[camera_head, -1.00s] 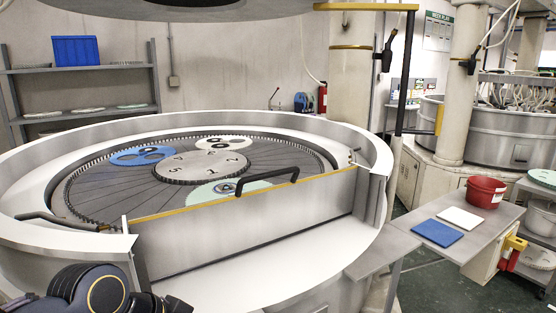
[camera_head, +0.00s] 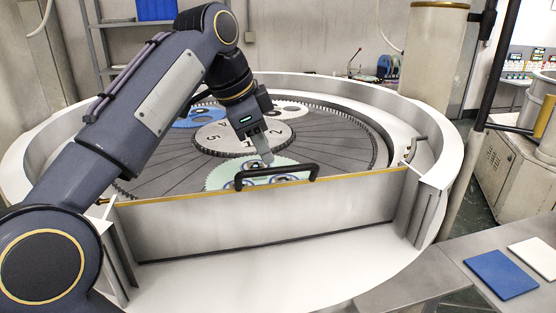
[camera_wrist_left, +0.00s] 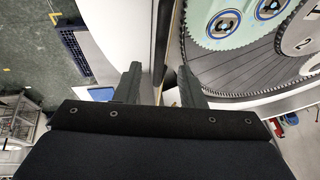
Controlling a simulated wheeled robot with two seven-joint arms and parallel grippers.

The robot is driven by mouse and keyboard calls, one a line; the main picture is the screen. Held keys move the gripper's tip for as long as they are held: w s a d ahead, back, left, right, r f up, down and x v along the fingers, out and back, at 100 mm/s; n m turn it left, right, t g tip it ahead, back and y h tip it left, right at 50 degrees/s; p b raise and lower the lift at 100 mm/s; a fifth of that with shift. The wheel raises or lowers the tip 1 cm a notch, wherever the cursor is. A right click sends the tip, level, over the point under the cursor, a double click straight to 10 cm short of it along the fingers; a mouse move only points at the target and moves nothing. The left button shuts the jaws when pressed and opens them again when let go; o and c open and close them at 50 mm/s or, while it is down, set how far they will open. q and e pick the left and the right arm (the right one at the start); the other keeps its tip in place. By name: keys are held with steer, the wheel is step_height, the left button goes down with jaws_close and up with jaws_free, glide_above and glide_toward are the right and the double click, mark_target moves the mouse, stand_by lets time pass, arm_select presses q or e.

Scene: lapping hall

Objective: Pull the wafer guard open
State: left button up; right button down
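The wafer guard (camera_head: 280,222) is an upright grey panel with a yellow top edge, across the front of the round machine. Its black bar handle (camera_head: 281,171) stands on the top edge near the middle. My left gripper (camera_head: 264,157) points down just above and behind the handle. In the left wrist view my left gripper (camera_wrist_left: 160,82) has its two fingers apart, with a dark bar that looks like the handle (camera_wrist_left: 164,40) lined up between them. I cannot tell whether they touch it. My right gripper is out of view.
Behind the guard lies the round plate with a numbered centre disc (camera_head: 228,138), a green carrier (camera_head: 222,177) and a blue carrier (camera_head: 193,117). A side table (camera_head: 440,265) with a blue pad (camera_head: 501,274) and a white pad (camera_head: 535,254) stands right. A dark post (camera_head: 484,110) rises nearby.

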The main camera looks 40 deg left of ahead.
mark_target(275, 168)
arm_select(q)
steer(key=shift+x, duration=2.55)
jaws_close()
